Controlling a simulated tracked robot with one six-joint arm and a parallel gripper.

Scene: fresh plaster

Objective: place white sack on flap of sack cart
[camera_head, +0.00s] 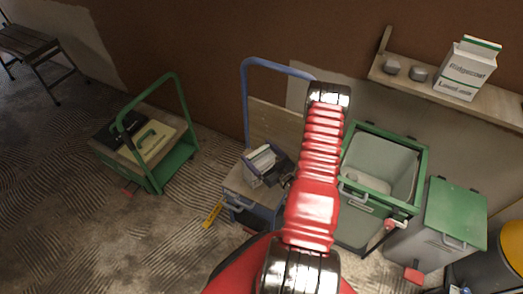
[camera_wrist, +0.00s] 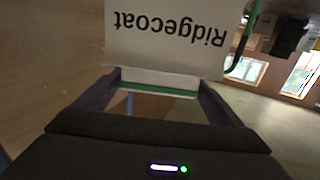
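A white sack (camera_wrist: 168,42) fills the top of the wrist view, its Ridgecoat print upside down. Its narrow end with a green band sits between the dark fingers of my gripper (camera_wrist: 160,76), which is shut on it. In the head view my gripper (camera_head: 266,169) and the white sack (camera_head: 262,158) show left of my red arm, partly hidden. They are over the sack cart with the blue handle (camera_head: 247,95). The cart's pale wooden flap (camera_head: 236,182) shows below and left of the sack. I cannot tell whether the sack touches it.
A green cart (camera_head: 180,163) with a dark and a cream sack stands left. A green-rimmed grey bin (camera_head: 424,150) and a green-lidded bin (camera_head: 457,210) stand right. A wall shelf (camera_head: 500,105) holds another white pack (camera_head: 466,72). Rough floor lies between the carts.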

